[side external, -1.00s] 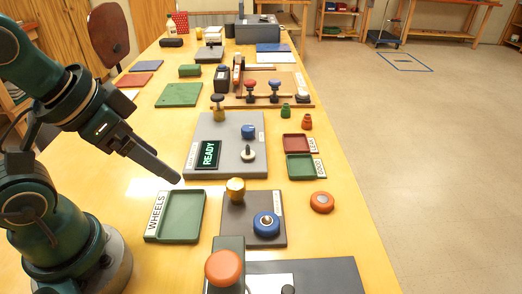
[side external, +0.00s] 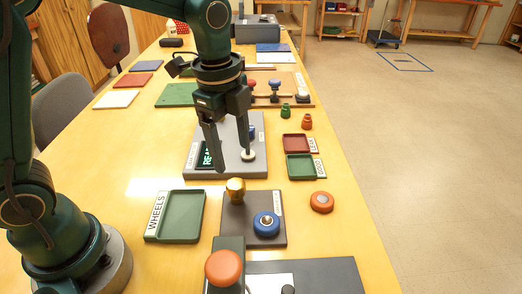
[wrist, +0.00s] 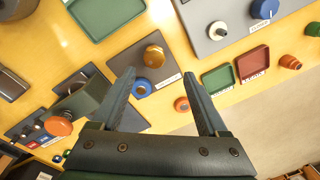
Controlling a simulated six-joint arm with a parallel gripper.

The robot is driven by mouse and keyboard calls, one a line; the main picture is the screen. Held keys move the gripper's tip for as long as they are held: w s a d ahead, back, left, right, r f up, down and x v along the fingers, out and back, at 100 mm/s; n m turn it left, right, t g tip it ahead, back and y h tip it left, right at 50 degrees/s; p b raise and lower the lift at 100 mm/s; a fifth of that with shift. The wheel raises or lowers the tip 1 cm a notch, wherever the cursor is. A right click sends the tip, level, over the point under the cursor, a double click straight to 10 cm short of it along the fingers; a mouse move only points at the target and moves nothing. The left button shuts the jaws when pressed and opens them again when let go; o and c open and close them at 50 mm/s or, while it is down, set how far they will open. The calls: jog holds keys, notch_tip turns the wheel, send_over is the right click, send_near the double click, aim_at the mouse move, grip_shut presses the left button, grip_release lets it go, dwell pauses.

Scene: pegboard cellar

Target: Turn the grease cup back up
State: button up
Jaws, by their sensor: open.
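A faceted brass cup (side external: 235,188), which I take for the grease cup, stands on a dark plate (side external: 236,226) with a blue ring wheel (side external: 266,224) and a white label too small to read. The brass cup (wrist: 154,54) also shows in the wrist view, between and slightly beyond my fingertips. My gripper (side external: 235,162) is open and empty, pointing down above and just behind the cup in the side view, without visibly holding it. How far the cup is turned cannot be told.
A green WHEELS tray (side external: 149,238) lies left of the dark plate and a loose orange ring (side external: 321,202) right. A grey panel (side external: 230,173) with a READY display and knobs stands behind. An orange mushroom button (side external: 223,268) stands in front. Small red (side external: 296,151) and green trays are right.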

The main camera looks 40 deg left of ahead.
aim_at(236, 183)
jog(key=shift+g, duration=0.5)
jog(key=shift+d+f, duration=0.2)
jog(key=shift+f, duration=3.75)
grip_shut()
